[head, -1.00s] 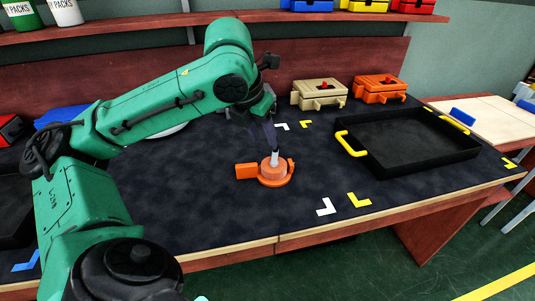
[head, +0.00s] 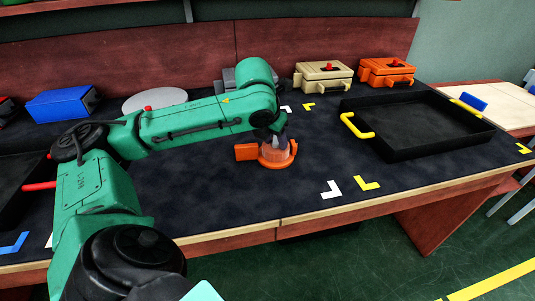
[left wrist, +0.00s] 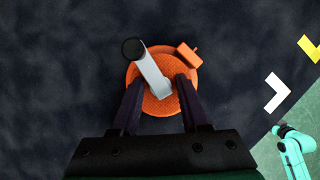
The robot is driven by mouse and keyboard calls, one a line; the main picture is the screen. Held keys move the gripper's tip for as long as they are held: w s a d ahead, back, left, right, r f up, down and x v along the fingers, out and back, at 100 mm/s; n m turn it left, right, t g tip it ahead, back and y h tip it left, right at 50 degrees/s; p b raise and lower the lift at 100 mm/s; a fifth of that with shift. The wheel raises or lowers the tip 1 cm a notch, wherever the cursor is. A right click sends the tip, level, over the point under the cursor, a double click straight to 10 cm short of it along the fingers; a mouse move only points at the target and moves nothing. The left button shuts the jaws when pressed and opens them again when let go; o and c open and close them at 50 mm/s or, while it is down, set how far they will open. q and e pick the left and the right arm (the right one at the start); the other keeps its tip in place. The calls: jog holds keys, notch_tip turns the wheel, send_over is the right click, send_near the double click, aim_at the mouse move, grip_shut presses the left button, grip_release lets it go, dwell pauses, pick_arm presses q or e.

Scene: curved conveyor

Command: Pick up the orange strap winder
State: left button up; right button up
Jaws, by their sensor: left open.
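The orange strap winder (head: 276,160) lies on the dark mat of the workbench, in the middle of the head view. It has a round orange base with a block on its left side there. In the left wrist view the strap winder (left wrist: 157,103) shows its textured orange disc, a grey crank arm and a black knob. My left gripper (head: 276,140) is over it, pointing down. In the left wrist view the left gripper (left wrist: 157,92) is open, with its two dark fingers over the disc on either side of the crank. Contact with the winder cannot be told.
A black tray (head: 393,151) with yellow handles stands to the right. Beige (head: 323,77) and orange (head: 386,72) boxes stand behind it. A blue box (head: 62,104) and a pale round plate (head: 155,99) are at the back left. The front mat is clear apart from corner marks.

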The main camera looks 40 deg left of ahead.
pick_arm(q)
jog(key=shift+r, duration=0.1)
grip_shut()
